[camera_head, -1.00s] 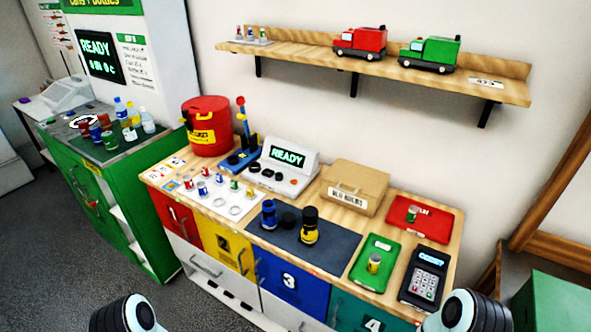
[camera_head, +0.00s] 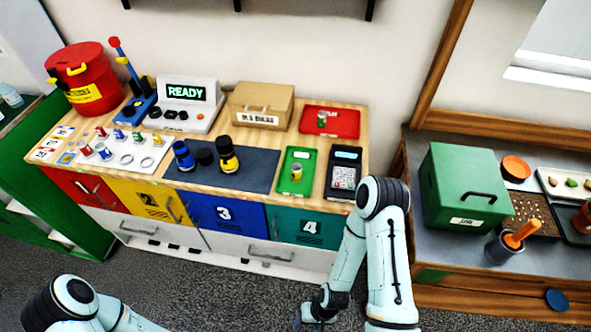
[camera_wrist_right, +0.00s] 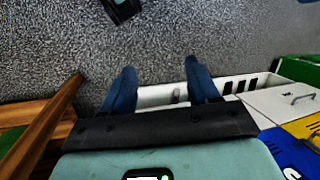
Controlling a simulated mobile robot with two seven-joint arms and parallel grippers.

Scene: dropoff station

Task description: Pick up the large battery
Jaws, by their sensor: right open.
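A small gold-and-green cylinder, looking like a battery (camera_head: 296,173), stands upright on the green tray (camera_head: 290,187) at the right of the counter. A similar green-and-red cylinder (camera_head: 322,119) stands on the red tray (camera_head: 345,122) behind it. Several small battery-like cylinders stand on the white board (camera_head: 127,160) at the left; I cannot tell which is the large battery. My right gripper (camera_head: 318,312) hangs low in front of the counter, apart from these cylinders. In the right wrist view its fingers (camera_wrist_right: 161,85) are open and empty over the floor. My left gripper is out of view.
A dark mat (camera_head: 250,180) holds blue and yellow-black cylinders. A keypad device (camera_head: 343,172) stands right of the green tray. A green box (camera_head: 465,185) stands on the right bench. Open floor lies before the counter drawers.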

